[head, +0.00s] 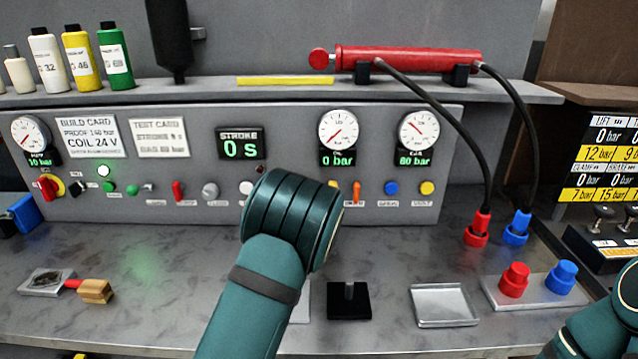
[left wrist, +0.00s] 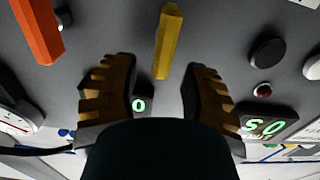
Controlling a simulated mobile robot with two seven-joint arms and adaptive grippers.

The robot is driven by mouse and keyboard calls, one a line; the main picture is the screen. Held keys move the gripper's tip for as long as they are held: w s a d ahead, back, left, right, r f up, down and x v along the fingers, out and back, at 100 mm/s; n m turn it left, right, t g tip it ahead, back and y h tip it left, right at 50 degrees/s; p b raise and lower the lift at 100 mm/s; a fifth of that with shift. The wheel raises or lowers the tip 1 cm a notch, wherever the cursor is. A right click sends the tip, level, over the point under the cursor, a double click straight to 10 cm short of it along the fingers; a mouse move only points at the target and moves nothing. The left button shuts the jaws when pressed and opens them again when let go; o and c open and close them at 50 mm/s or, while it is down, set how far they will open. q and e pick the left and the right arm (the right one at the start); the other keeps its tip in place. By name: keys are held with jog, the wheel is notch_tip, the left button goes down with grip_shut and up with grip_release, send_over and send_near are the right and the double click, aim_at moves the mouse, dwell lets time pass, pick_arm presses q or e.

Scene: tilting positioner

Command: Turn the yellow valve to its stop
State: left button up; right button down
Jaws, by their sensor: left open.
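The yellow valve is a faceted bar handle (left wrist: 168,40) on the grey panel in the left wrist view. Its lower end lies between the fingertips of my left gripper (left wrist: 160,68), with a visible gap on both sides. The left gripper is open and holds nothing. In the head view my left wrist hides this gripper and most of the valve; only a small yellow piece (head: 334,184) shows. My right arm shows at the bottom right corner of the head view, with its gripper out of the picture.
An orange lever (head: 357,192) stands close beside the yellow valve and also shows in the left wrist view (left wrist: 38,30). Round blue (head: 391,188) and yellow (head: 427,188) knobs are farther right. A black block with a post (head: 349,302) and a metal tray (head: 444,306) lie on the bench.

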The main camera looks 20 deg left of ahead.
pick_arm(q)
jog(key=shift+x, duration=1.75)
grip_shut()
jog(key=shift+f, duration=0.1)
